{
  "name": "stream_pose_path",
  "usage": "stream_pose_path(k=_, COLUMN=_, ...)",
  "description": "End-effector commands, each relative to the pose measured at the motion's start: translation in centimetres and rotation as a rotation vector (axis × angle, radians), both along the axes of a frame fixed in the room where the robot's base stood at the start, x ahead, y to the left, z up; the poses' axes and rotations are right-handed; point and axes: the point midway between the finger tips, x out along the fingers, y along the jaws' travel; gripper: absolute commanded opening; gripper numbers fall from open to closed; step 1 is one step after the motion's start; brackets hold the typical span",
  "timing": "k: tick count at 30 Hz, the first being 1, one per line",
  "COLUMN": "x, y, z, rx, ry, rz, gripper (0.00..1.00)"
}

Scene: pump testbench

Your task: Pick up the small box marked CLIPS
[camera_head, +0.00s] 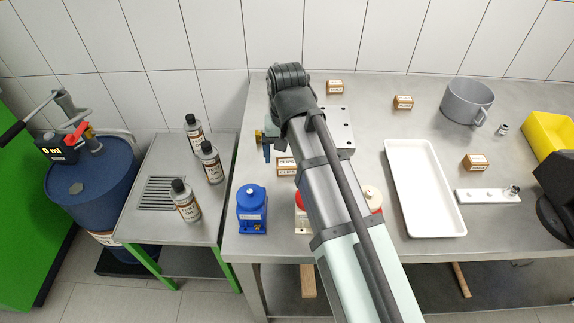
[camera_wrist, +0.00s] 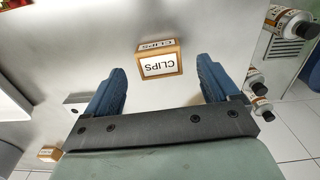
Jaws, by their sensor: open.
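The small box marked CLIPS (camera_wrist: 160,64) is a brown box with white labels on its top and one side. In the wrist view it sits on the grey bench, between and slightly beyond my fingertips. In the head view the CLIPS box (camera_head: 287,161) shows just left of my arm, which hides part of it. My gripper (camera_wrist: 161,76) has two blue fingers spread apart with nothing between them. In the head view only part of my gripper (camera_head: 267,150) shows, left of the wrist; it is behind the box, toward the wall.
A blue container (camera_head: 252,208) stands at the bench's front left; red and cream-topped ones are partly behind my arm. Similar boxes (camera_head: 335,87), (camera_head: 403,102), (camera_head: 475,162) sit farther off. A white tray (camera_head: 425,190), grey pot (camera_head: 467,101) and yellow bin (camera_head: 548,132) are right. Bottles (camera_head: 186,201) stand left.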

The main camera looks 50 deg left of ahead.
Motion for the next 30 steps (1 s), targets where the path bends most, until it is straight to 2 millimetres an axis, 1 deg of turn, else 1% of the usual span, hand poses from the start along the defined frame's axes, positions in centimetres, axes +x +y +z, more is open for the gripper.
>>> stream_pose_path(k=1, x=0.0, y=-0.1, z=-0.7, rx=-0.002, ry=0.001, rz=0.0, gripper=0.88)
stream_pose_path(k=6, x=0.1, y=-0.1, z=-2.7, rx=-0.002, ry=0.001, rz=0.0, gripper=0.88)
stream_pose_path(k=9, x=0.1, y=0.0, z=-3.3, rx=0.0, ry=0.0, rz=0.0, gripper=0.88)
stream_pose_path(k=17, x=0.1, y=0.0, z=-3.5, rx=0.0, ry=0.0, rz=0.0, gripper=0.88)
stream_pose_path(k=30, x=0.1, y=0.0, z=-3.5, rx=0.0, ry=0.0, rz=0.0, gripper=0.46)
